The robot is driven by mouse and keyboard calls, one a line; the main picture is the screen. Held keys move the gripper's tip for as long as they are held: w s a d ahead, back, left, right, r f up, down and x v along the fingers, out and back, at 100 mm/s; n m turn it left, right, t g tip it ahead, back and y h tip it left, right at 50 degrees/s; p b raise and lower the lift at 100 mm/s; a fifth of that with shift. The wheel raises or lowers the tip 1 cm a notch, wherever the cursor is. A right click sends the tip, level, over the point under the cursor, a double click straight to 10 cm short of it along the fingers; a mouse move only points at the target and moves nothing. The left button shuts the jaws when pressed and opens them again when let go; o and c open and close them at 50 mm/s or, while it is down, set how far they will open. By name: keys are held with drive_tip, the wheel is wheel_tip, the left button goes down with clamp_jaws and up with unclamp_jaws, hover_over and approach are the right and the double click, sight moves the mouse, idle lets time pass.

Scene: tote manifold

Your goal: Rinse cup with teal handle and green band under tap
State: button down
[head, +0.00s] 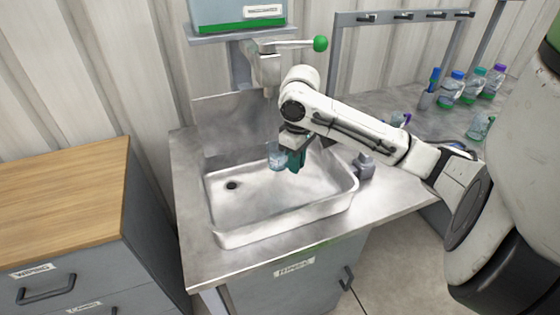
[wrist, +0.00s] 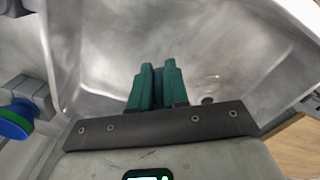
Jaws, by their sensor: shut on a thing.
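A small clear, bluish cup (head: 276,156) is at my gripper (head: 293,160), above the sink basin (head: 270,215). My gripper's teal fingers are shut, and in the wrist view (wrist: 156,72) a thin dark blue strip shows between them, likely the cup's handle. The fingers cover most of the handle, and I cannot make out a green band. The tap (head: 267,75) is on the back wall above the basin, and its spout points down, a little above and left of the cup in the head view. Its lever ends in a green knob (head: 320,43). I see no clear water stream.
A wooden-topped drawer unit (head: 65,190) stands left of the sink. A grey block (head: 365,164) sits at the basin's right edge. Capped bottles (head: 452,88) and another clear cup (head: 479,126) stand on the right counter, below a hook rail (head: 405,17).

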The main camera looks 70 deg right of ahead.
drive_tip(key=s, duration=0.8)
drive_tip(key=shift+d+b, duration=0.25)
drive_tip(key=shift+b, duration=0.1)
idle(0.4)
drive_tip(key=shift+r, duration=0.1)
idle(1.1)
drive_tip(key=s+r+p, duration=0.3)
drive_tip(key=s+r, duration=0.1)
drive_tip(key=s, duration=0.1)
drive_tip(key=shift+p, duration=0.4)
drive_tip(key=shift+d+f, duration=0.1)
idle(1.2)
